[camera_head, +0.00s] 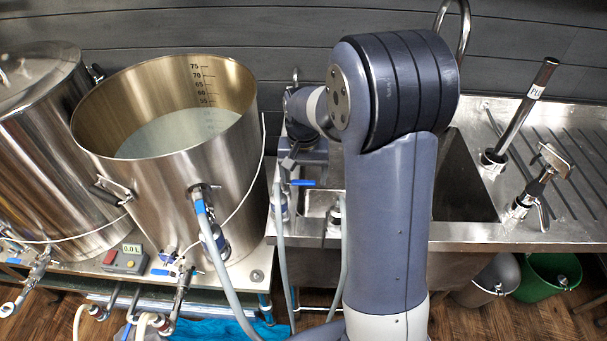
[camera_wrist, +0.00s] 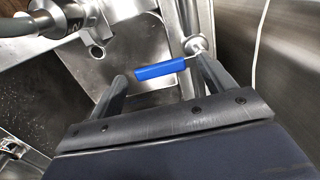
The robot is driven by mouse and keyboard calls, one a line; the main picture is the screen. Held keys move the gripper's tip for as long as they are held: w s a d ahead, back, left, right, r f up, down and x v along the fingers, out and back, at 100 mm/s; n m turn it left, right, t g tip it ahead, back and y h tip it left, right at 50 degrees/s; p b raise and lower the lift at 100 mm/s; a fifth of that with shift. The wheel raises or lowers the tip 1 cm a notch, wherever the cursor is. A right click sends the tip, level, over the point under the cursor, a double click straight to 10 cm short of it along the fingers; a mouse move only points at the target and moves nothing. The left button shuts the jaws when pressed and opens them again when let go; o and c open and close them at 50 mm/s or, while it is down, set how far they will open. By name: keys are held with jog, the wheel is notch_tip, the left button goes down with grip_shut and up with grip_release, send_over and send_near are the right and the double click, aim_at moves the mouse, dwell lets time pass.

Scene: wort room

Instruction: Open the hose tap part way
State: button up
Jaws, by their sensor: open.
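The hose tap's blue lever (camera_head: 303,183) shows left of my arm, over the metal bench beside the sink. In the wrist view the blue lever (camera_wrist: 160,70) lies crosswise between my fingertips, its right end meeting a metal stem. My gripper (camera_wrist: 162,74) is open, one finger to each side of the lever. I cannot tell whether a finger touches it. In the head view my gripper (camera_head: 288,162) is small, just above the lever and partly hidden. A grey hose (camera_head: 279,255) runs down below the tap.
A large steel pot (camera_head: 170,200) with a litre scale stands left of the tap, with its own blue-handled valve and hose. A lidded pot (camera_head: 45,150) is farther left. The sink (camera_head: 465,180) and drainer are right. A green bucket (camera_head: 550,280) is on the floor.

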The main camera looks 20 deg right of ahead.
jog(key=shift+f, duration=0.1)
jog(key=shift+c, duration=0.5)
jog(key=c, duration=1.3)
jog(key=shift+w, duration=0.1)
jog(key=w+n, duration=0.1)
jog(key=n, duration=0.3)
jog(key=w+n+p, duration=0.1)
jog(key=w+n, duration=0.1)
jog(key=n, duration=0.2)
jog(key=w+a+n, duration=0.1)
jog(key=n, duration=0.2)
jog(key=shift+w+n, duration=0.4)
